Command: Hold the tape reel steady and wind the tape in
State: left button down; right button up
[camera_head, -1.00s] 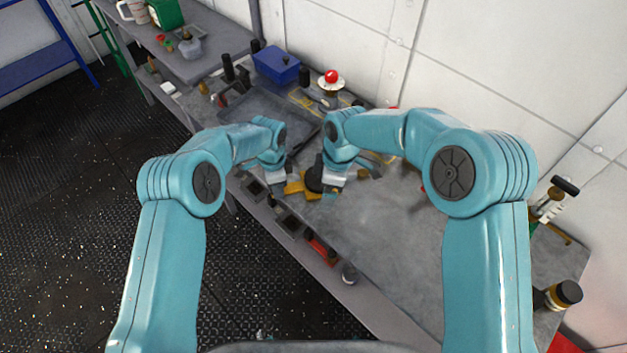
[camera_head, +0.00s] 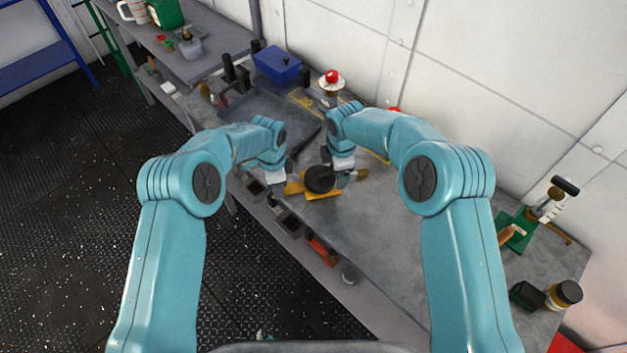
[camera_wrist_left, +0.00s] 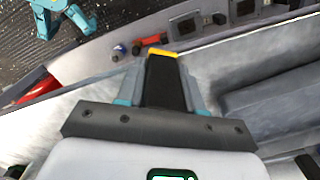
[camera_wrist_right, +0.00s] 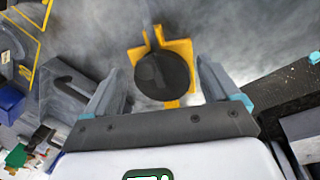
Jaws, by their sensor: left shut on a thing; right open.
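The tape reel (camera_head: 320,180) is a black round disc on a yellow frame, low over the bench top. My left gripper (camera_head: 284,182) is at its left end. In the left wrist view my left gripper (camera_wrist_left: 163,72) is shut on a black part with a yellow edge, which looks like the reel's grip. My right gripper (camera_head: 345,170) is just behind and right of the disc. In the right wrist view the fingers of my right gripper (camera_wrist_right: 158,88) stand wide apart, with the reel's disc (camera_wrist_right: 163,75) showing beyond and between them. I see no loose tape clearly.
A grey tray (camera_head: 262,112) and a blue box (camera_head: 276,65) stand behind. A red-topped item (camera_head: 332,78) is near the wall. A green item (camera_head: 515,230) and dark jars (camera_head: 565,293) stand at the right. The bench's right middle (camera_head: 400,235) is clear.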

aim_at(327, 168)
jog(key=shift+w+f, duration=0.15)
jog(key=shift+f, duration=0.65)
jog(key=shift+w+f, duration=0.1)
jog(key=shift+f, duration=0.65)
jog(key=shift+a, duration=0.1)
jog(key=shift+w, duration=0.1)
jog(key=c, duration=1.2)
jog(key=n, duration=0.1)
jog(key=w+n, duration=0.1)
jog(key=shift+n, duration=0.3)
jog(key=shift+c, duration=0.6)
jog(key=shift+w+a+n+y, duration=0.1)
jog(key=shift+w+n+y, duration=0.1)
jog(key=shift+n, duration=0.35)
jog(key=shift+w+a+n+y, duration=0.1)
jog(key=shift+w+n+y, duration=0.1)
jog(key=shift+n, duration=0.35)
jog(key=n, duration=0.1)
jog(key=w+n, duration=0.1)
jog(key=n, duration=0.1)
jog(key=shift+a+g, duration=0.35)
jog(key=shift+g, duration=0.05)
jog(key=shift+w+a+n+y, duration=0.1)
jog(key=shift+a+n+y, duration=0.1)
jog(key=shift+n, duration=0.45)
jog(key=shift+w+a+n+y, duration=0.1)
jog(key=shift+a+n, duration=0.05)
jog(key=shift+n, duration=0.5)
jog(key=shift+s, duration=0.1)
